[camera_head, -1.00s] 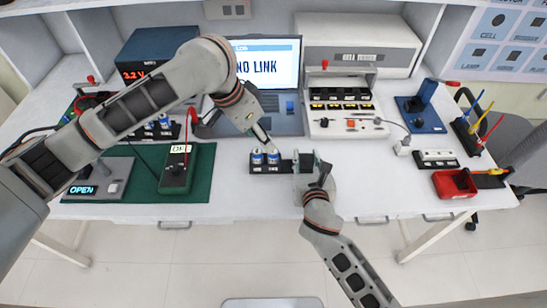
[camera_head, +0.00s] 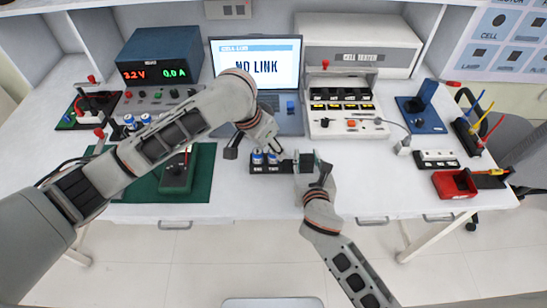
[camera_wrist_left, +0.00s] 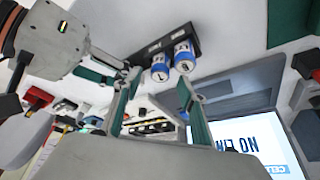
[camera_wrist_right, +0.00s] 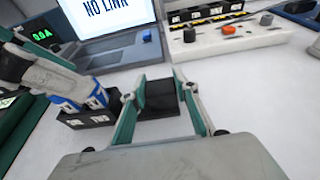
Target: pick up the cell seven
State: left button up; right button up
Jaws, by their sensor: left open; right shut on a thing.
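Two blue-and-white cells (camera_head: 257,157) (camera_head: 273,156) stand side by side in the left part of a black holder (camera_head: 285,167) on the white bench. I cannot read clearly which one is cell seven. My left gripper (camera_head: 272,146) is open just above and behind these cells. The left wrist view shows the cells (camera_wrist_left: 160,68) (camera_wrist_left: 184,57) beyond its parted fingers (camera_wrist_left: 158,110), not clasped. My right gripper (camera_head: 307,163) is shut on the holder's right end, which shows between its fingers in the right wrist view (camera_wrist_right: 160,97).
A laptop (camera_head: 268,103) reading NO LINK stands behind the holder. A cell tester (camera_head: 345,120) is to its right, with a red bin (camera_head: 455,184) farther right. A tester on a green mat (camera_head: 203,180) lies left.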

pick_arm(q)
jog(key=shift+x, duration=1.75)
grip_shut()
notch_tip(320, 180, up, 10)
